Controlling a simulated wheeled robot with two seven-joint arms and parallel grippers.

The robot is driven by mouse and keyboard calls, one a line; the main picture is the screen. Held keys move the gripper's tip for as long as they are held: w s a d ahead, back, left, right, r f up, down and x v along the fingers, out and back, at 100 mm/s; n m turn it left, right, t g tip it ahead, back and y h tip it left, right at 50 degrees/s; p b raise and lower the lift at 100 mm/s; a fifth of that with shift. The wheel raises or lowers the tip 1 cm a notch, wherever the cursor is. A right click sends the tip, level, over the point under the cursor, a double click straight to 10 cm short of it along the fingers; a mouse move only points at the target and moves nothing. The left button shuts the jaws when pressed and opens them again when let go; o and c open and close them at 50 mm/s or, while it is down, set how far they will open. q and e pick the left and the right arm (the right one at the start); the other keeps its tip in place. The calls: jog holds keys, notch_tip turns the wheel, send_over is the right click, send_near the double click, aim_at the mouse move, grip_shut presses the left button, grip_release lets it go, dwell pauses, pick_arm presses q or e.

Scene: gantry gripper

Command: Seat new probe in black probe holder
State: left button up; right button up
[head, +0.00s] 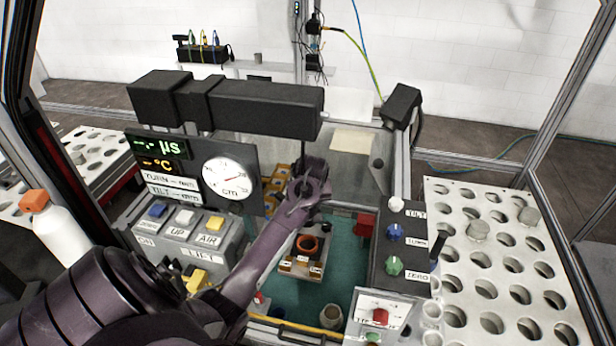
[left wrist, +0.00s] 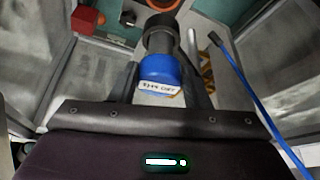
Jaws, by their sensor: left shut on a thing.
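My left gripper (left wrist: 163,72) is shut on a probe with a blue body (left wrist: 160,70) and a white label in the left wrist view. A dark cylinder (left wrist: 160,35) lies just beyond the blue part; I cannot tell whether it is the probe's end or part of the holder. In the head view my left arm reaches into the machine bay below the black gantry bar; the fingers and the probe cannot be made out there. The black probe holder cannot be picked out with certainty. My right gripper is in neither view.
The black gantry bar (head: 250,107) spans the bay above my arm. A blue cable (left wrist: 247,92) runs down the right of the wrist view. Knob and button panels flank the bay; a perforated white rack (head: 470,267) stands right.

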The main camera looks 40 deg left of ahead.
pick_arm(q)
jog(key=shift+f+b, duration=0.9)
jog(key=shift+f, duration=1.2)
jog(key=o, duration=1.1)
jog(key=b+v, duration=0.2)
jog(key=v, duration=0.6)
